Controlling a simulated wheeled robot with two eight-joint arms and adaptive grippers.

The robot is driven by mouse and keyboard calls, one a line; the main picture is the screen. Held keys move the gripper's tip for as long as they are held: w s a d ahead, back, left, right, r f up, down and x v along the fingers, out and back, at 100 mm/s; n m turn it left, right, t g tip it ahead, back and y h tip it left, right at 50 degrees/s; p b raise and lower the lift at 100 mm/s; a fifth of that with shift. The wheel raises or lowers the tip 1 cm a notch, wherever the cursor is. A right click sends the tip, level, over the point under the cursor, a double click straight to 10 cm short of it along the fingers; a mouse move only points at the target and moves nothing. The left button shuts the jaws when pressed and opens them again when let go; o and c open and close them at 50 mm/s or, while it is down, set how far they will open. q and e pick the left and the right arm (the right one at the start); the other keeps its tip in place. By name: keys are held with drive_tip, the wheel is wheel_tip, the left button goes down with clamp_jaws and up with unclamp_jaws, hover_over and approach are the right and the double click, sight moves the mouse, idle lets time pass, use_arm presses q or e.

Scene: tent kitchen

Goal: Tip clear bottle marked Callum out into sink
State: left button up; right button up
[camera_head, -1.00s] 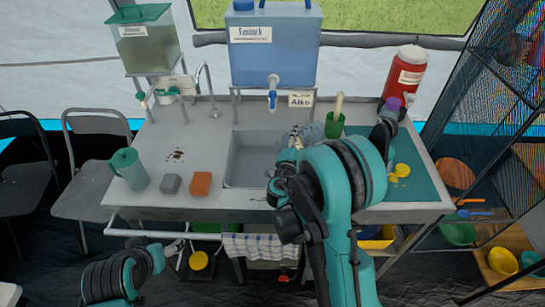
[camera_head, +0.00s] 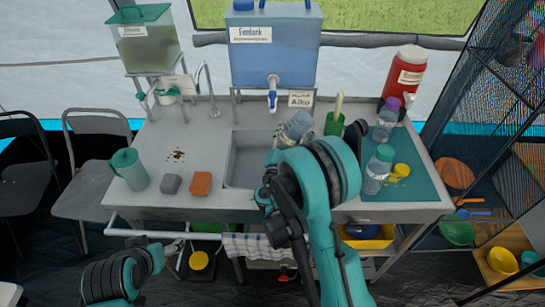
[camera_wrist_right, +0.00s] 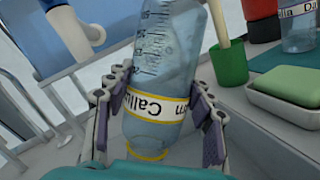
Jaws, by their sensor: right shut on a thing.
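The clear bottle marked Callum (camera_head: 298,125) leans at a tilt by the back right edge of the grey sink (camera_head: 243,165). In the right wrist view, the bottle (camera_wrist_right: 168,60) shows its yellow-edged Callum label and measuring marks. My right gripper (camera_wrist_right: 160,112) is shut on it, with a finger on each side. In the head view, my right arm covers much of this gripper (camera_head: 281,142) and part of the sink.
Two more clear bottles, purple-capped (camera_head: 386,118) and green-capped (camera_head: 377,170), stand on the teal mat (camera_head: 415,185). A green cup (camera_head: 334,123) stands right of the sink. A blue water tank (camera_head: 275,55) with a tap is behind it. A sponge (camera_head: 201,183) lies left.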

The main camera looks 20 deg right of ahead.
drive_tip(key=shift+s+d+f+m+g+y+p, duration=0.2)
drive_tip(key=shift+d+m+g+y, duration=0.5)
drive_tip(key=shift+m+y, duration=2.05)
drive_tip(key=shift+s+d+f+m+g+y+p, duration=0.2)
drive_tip(key=shift+d+m+y, duration=1)
drive_tip(key=shift+m, duration=3)
drive_tip(key=shift+d+f+m+g+y+p, duration=0.25)
drive_tip(key=shift+d+m+g+y, duration=0.45)
drive_tip(key=shift+m+y, duration=2.1)
